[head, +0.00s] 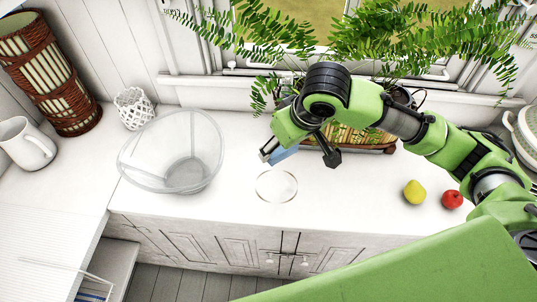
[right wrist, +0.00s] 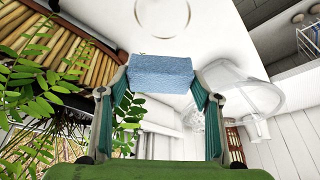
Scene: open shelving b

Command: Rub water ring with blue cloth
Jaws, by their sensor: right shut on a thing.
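The water ring (head: 276,201) is a thin round mark on the white countertop, left of the middle. It also shows at the top of the right wrist view (right wrist: 154,23). My right gripper (head: 270,153) is just behind the ring in the head view. It is shut on the blue cloth (right wrist: 162,73), a folded, textured block held between the two fingers. In the head view only a small part of the cloth (head: 284,154) shows beside the fingers. The cloth is apart from the ring; I cannot tell whether it touches the counter. My left gripper is not in view.
A clear bowl (head: 172,152) stands left of the ring. A wooden planter (head: 358,136) with ferns is behind my right arm. A yellow pear (head: 414,191) and a red apple (head: 452,199) lie to the right. The counter's front edge (head: 290,228) is close below the ring.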

